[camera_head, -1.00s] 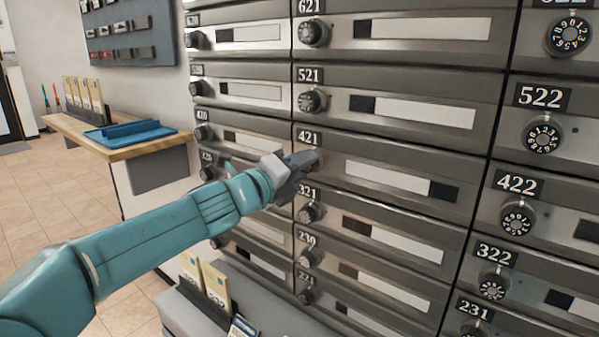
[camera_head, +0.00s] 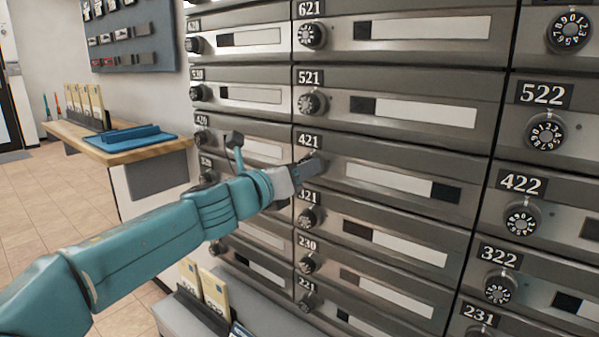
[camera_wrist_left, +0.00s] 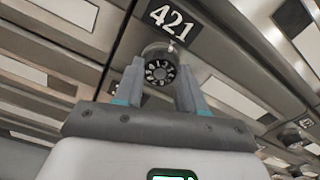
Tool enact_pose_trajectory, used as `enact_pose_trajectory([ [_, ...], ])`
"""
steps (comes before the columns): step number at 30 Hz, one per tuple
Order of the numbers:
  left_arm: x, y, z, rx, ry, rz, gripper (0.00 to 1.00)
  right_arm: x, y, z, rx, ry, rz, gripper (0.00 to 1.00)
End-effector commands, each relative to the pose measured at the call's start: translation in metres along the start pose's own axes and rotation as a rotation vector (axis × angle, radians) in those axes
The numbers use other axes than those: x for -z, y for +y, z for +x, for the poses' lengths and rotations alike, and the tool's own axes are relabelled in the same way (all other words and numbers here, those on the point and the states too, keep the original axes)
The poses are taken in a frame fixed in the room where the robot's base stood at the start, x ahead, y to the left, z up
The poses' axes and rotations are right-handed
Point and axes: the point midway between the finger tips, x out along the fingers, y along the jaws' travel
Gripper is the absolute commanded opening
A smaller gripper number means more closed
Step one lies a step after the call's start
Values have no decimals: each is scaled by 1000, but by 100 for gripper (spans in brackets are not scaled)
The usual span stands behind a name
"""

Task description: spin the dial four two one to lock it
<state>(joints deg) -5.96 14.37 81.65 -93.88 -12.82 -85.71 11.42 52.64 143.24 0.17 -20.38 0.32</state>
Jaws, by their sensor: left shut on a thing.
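The mailbox door labelled 421 (camera_head: 400,182) is in the middle of the head view, and looks closed. Its black dial sits below the number plate, mostly hidden by my gripper in the head view. In the left wrist view the dial (camera_wrist_left: 160,72) shows white numerals, right under the 421 plate (camera_wrist_left: 171,22). My left gripper (camera_head: 312,165) reaches the dial from the left. In the wrist view its two fingers (camera_wrist_left: 158,85) stand on either side of the dial, shut on it. My right gripper is not in view.
Neighbouring dials for 521 (camera_head: 310,103) and 321 (camera_head: 308,217) sit close above and below. A wooden counter (camera_head: 130,148) with a blue tray (camera_head: 130,137) stands at the left. A grey ledge with envelopes (camera_head: 212,290) is below the arm.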

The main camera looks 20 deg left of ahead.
Motion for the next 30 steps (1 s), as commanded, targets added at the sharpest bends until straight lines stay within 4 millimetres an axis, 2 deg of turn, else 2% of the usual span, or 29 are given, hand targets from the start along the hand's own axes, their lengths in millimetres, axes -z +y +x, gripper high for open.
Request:
enact_pose_trajectory([
  [15,0,0,0,0,-1,20,9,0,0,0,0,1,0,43],
  [16,0,0,0,0,-1,20,43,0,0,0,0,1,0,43],
  [18,0,0,0,0,-1,20,65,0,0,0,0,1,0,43],
  [26,0,0,0,0,-1,19,65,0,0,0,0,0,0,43],
  [30,0,0,-9,-1,-1,20,65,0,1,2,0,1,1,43],
])
